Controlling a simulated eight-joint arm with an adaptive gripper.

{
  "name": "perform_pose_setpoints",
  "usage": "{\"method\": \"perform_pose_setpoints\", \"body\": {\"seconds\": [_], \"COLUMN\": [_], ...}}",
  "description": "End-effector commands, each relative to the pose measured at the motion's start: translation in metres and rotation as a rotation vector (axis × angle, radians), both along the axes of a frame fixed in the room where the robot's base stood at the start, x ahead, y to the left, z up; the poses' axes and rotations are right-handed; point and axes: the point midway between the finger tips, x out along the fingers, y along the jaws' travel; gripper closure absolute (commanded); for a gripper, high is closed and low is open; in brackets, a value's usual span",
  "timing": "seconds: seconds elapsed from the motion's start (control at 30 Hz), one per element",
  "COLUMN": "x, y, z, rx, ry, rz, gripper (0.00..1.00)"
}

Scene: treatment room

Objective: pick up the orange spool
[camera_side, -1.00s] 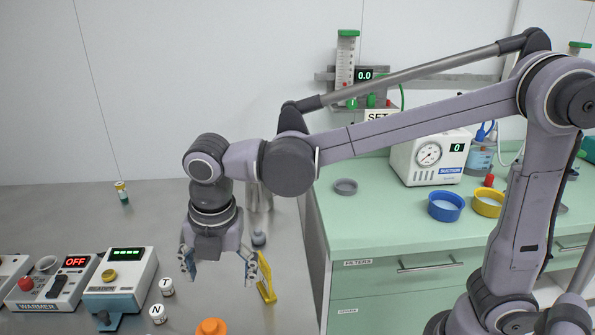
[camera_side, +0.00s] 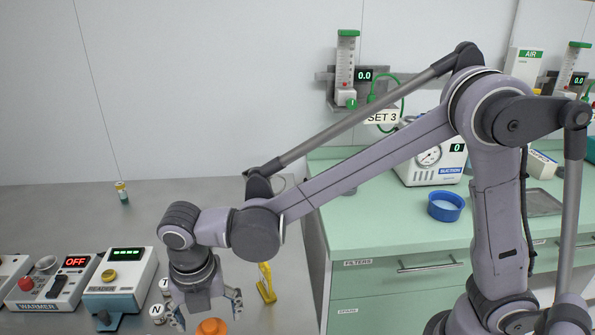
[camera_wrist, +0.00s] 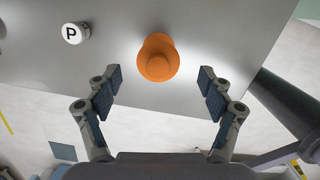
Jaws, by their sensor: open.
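The orange spool (camera_side: 211,327) shows at the bottom edge of the side view, partly cut off by the frame. My gripper (camera_side: 206,312) is low over the steel table, with its fingers apart near the spool. In the wrist view the whole spool (camera_wrist: 158,60) stands on the table, seen from above. My gripper (camera_wrist: 160,95) is open there, one finger on each side below the spool in the picture. The spool is ahead of the fingertips, centred between them, and nothing is held.
A white cap marked P (camera_wrist: 75,33) stands left of the spool in the wrist view. A cap marked N (camera_side: 157,313), a yellow stand (camera_side: 265,284) and a white device (camera_side: 120,282) are near my gripper. The table edge (camera_wrist: 268,62) lies right of the spool.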

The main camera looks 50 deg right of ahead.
Motion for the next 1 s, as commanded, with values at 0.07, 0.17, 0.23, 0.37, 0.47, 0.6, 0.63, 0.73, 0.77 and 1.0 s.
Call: {"method": "perform_pose_setpoints", "body": {"seconds": [0.07, 0.17, 0.23, 0.37, 0.47, 0.6, 0.63, 0.73, 0.77, 1.0], "x": [0.002, 0.003, 0.003, 0.004, 0.004, 0.004, 0.004, 0.004, 0.004, 0.004], "y": [0.002, 0.001, 0.000, 0.000, 0.000, 0.000, 0.000, 0.000, 0.000, 0.000], "z": [-0.013, -0.024, -0.030, -0.034, -0.034, -0.034, -0.034, -0.034, -0.034, -0.034], "rx": [0.000, 0.000, 0.001, 0.001, 0.001, 0.001, 0.001, 0.001, 0.001, 0.001], "ry": [0.000, 0.000, -0.001, -0.001, -0.001, -0.001, -0.001, -0.001, -0.001, -0.001], "rz": [0.000, -0.001, -0.001, 0.000, 0.000, 0.000, 0.000, 0.000, 0.000, 0.000], "gripper": [0.20, 0.20, 0.20, 0.20, 0.20, 0.37, 0.46, 0.74, 0.76, 0.76]}}
